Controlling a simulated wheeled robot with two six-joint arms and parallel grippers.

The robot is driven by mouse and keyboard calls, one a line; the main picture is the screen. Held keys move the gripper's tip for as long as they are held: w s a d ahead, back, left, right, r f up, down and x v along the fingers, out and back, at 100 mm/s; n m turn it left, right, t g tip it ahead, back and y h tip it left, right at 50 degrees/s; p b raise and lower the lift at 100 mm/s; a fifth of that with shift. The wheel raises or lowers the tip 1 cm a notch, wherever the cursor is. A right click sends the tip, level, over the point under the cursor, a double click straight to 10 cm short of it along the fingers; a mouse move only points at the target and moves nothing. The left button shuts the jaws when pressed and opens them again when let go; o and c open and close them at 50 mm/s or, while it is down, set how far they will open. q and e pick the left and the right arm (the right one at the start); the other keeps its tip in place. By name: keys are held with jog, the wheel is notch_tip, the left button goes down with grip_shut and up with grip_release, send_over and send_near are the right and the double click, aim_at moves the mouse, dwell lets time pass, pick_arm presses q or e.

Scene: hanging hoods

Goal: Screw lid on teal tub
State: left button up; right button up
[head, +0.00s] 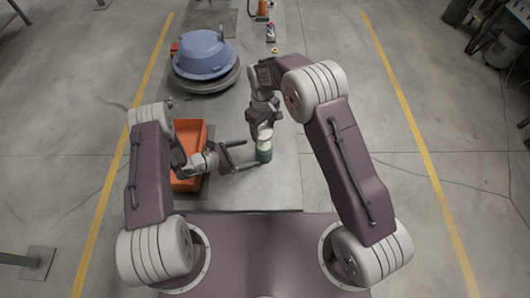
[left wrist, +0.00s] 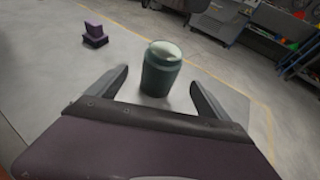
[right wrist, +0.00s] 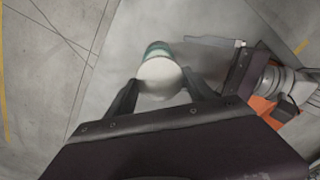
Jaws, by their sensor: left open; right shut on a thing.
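The teal tub (head: 264,155) stands upright on the grey table, near its front right part. In the left wrist view the tub (left wrist: 162,76) is between the spread fingers of my left gripper (left wrist: 160,82), which is open with gaps on both sides. A pale top shows on the tub there. In the head view my left gripper (head: 252,156) reaches in from the left around the tub. My right gripper (head: 264,136) points down from above it. In the right wrist view it is shut on the white lid (right wrist: 159,78), with teal showing behind. The lid's exact seating is hard to tell.
An orange bin (head: 190,184) is at the left, beside my left gripper. A large blue domed hood (head: 205,52) sits further back on the table. Small items (head: 271,32) stand at the back. The table right of the tub is clear up to its edge.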

pick_arm(q)
jog(key=shift+x, duration=3.9)
pick_arm(e)
jog(key=shift+d, duration=0.25)
pick_arm(q)
jog(key=shift+s, duration=0.1)
grip_shut()
pick_arm(e)
send_over(264, 145)
jog(key=shift+w+f, duration=0.1)
jog(key=shift+f, duration=2.4)
jog(key=shift+f, duration=0.9)
jog(key=shift+f, duration=0.55)
